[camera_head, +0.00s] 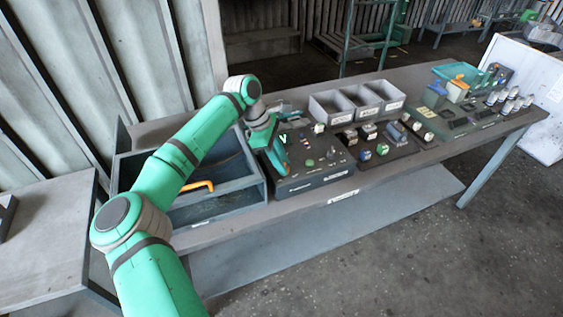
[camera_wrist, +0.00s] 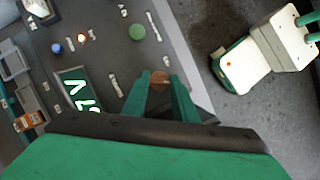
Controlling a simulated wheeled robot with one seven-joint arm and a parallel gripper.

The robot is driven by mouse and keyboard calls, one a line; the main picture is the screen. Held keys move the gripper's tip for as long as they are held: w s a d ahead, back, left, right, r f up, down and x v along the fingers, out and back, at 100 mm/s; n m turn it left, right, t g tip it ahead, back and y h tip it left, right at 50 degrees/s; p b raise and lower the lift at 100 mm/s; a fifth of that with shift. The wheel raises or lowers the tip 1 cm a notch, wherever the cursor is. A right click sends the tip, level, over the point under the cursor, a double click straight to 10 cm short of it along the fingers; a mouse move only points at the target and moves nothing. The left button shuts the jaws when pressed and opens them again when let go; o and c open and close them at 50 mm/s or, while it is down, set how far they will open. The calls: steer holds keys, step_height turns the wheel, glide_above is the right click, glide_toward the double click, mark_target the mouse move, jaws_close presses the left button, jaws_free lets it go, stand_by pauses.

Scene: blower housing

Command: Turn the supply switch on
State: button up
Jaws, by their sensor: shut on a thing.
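The dark control panel box (camera_head: 318,183) stands on the bench, and its face (camera_wrist: 112,62) fills much of the wrist view. It carries a lit display (camera_wrist: 76,88), a green round button (camera_wrist: 137,32), a blue button (camera_wrist: 57,47) and a small glowing orange lamp (camera_wrist: 82,37). My gripper (camera_wrist: 160,83) is at the panel's edge, with its two green fingers shut on a small brown round knob (camera_wrist: 159,76). In the head view my gripper (camera_head: 280,160) is over the panel's left part. The labels are too small to read, so I cannot tell which control is the supply switch.
A grey open bin (camera_head: 215,205) with an orange handle (camera_head: 197,187) stands left of the panel. Grey trays (camera_head: 358,101) stand behind it. A board of small parts (camera_head: 385,142) lies to the right. The floor in front of the bench is clear.

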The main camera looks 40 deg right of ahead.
steer(key=shift+d+m+y, duration=0.1)
steer(key=shift+m+y, duration=0.3)
steer(key=shift+m, duration=0.8)
steer(key=shift+g, duration=0.3)
steer(key=shift+w, duration=0.1)
steer(key=o, duration=1)
steer(key=shift+o, duration=0.2)
steer(key=shift+r, duration=0.1)
steer(key=v, duration=1)
steer(key=shift+r, duration=0.3)
steer(key=shift+w, duration=0.1)
